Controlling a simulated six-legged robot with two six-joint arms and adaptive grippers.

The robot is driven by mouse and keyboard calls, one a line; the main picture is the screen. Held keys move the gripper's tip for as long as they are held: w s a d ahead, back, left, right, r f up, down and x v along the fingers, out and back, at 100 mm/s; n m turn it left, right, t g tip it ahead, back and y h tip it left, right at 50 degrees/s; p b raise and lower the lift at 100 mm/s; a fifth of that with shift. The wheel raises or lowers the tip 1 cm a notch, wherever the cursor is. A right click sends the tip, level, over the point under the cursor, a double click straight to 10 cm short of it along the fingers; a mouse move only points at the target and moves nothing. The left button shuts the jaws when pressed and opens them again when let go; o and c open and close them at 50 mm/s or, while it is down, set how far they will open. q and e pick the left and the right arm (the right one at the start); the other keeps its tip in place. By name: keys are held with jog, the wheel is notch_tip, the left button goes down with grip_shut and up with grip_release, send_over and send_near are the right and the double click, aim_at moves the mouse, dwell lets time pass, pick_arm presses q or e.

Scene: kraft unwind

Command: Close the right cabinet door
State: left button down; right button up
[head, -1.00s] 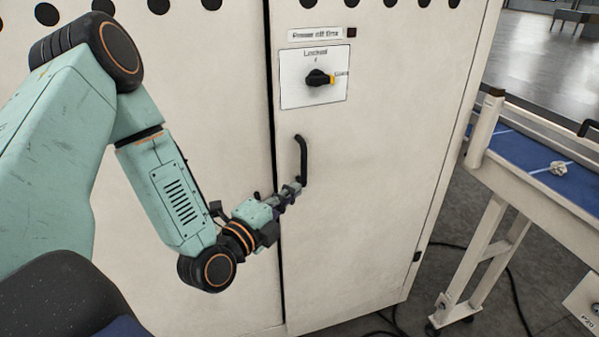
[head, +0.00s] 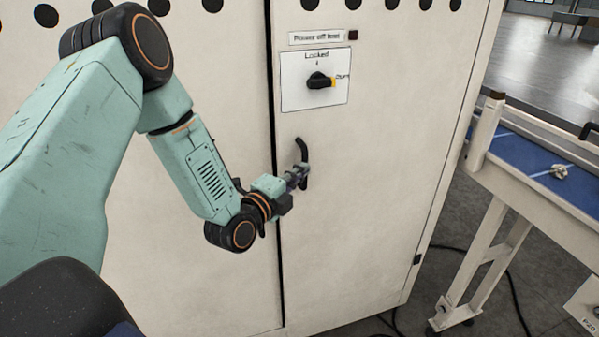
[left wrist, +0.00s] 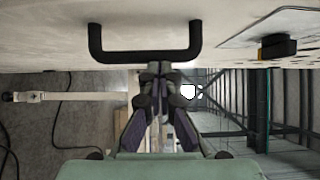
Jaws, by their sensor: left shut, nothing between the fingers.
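The right cabinet door (head: 370,190) is a cream panel that looks flush or nearly flush with the left panel, with a dark narrow gap along its left edge. It carries a black bar handle (head: 302,150) and, above, a black rotary switch (head: 319,80) on a white plate. My left gripper (head: 303,176) is shut and empty at the lower part of the handle. In the left wrist view, the closed fingertips (left wrist: 155,68) sit just below the middle of the handle (left wrist: 145,56); whether they touch it I cannot tell. My right gripper is not in view.
The left cabinet panel (head: 130,200) stands behind my left arm. To the right is a cream-framed conveyor table with a blue top (head: 535,160). Dark cables (head: 515,300) lie on the grey floor between cabinet and table.

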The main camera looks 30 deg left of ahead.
aim_at(295, 156)
pick_arm(q)
jog(key=w+a, duration=0.2)
jog(key=a, duration=0.1)
jog(key=w+a+p, duration=0.1)
jog(key=a, duration=0.1)
jog(key=shift+w, duration=0.1)
jog(key=shift+a+r, duration=0.15)
jog(key=shift+a, duration=0.05)
jog(key=shift+d+r, duration=0.1)
jog(key=shift+d, duration=0.05)
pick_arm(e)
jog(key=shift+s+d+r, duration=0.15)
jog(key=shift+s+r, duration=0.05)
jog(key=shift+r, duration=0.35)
pick_arm(q)
jog(key=shift+d+f, duration=0.1)
jog(key=shift+f, duration=0.15)
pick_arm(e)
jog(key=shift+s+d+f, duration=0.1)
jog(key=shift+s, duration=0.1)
